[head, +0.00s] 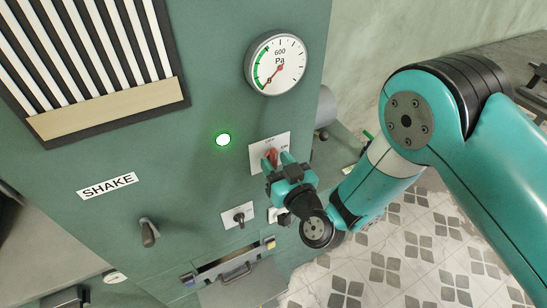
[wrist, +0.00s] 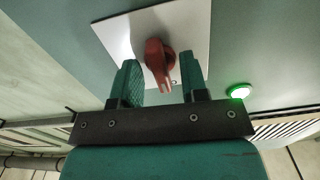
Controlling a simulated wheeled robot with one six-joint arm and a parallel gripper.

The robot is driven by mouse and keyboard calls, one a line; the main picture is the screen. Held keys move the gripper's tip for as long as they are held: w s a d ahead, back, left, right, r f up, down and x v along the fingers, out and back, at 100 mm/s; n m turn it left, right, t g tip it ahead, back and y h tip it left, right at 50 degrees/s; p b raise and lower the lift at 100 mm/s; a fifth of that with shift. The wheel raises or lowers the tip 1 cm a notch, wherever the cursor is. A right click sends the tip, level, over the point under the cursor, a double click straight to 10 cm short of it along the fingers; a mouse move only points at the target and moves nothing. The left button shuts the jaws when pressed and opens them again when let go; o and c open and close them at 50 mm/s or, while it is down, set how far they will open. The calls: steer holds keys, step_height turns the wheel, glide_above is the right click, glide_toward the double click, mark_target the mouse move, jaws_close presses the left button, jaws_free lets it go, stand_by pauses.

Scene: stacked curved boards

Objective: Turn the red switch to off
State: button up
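The red switch (head: 272,154) is a rotary knob on a white plate (head: 283,141) on the green machine's front. In the wrist view the red switch (wrist: 157,58) shows clearly, with its handle pointing down in that picture. My gripper (head: 277,160) is right in front of the switch in the head view and partly covers it and the plate's lettering. In the wrist view my gripper (wrist: 160,72) is open, with one finger to each side of the handle. Gaps show between the fingers and the handle. I cannot tell how far the fingertips reach around it.
A lit green lamp (head: 223,140) and a pressure gauge (head: 276,64) are on the panel. Below are a small black switch (head: 239,218), a lever (head: 149,232) beneath the SHAKE label (head: 107,186), and a tray with a handle (head: 236,273). Tiled floor (head: 400,255) lies to the right.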

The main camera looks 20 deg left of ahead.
steer(key=shift+f+b, duration=0.1)
steer(key=shift+b, duration=0.35)
steer(key=shift+s+d+f+b, duration=0.1)
steer(key=shift+s+d+b, duration=0.05)
steer(key=shift+b, duration=0.4)
steer(key=b+v, duration=0.1)
steer(key=b, duration=0.3)
steer(key=shift+s+d, duration=0.25)
steer(key=shift+s, duration=0.05)
steer(key=b+v, duration=0.1)
steer(key=b, duration=0.1)
steer(key=b+v, duration=0.3)
steer(key=b, duration=0.1)
steer(key=shift+s+d+r+b, duration=0.2)
steer(key=shift+d+r+b, duration=0.05)
steer(key=shift+d+b, duration=0.1)
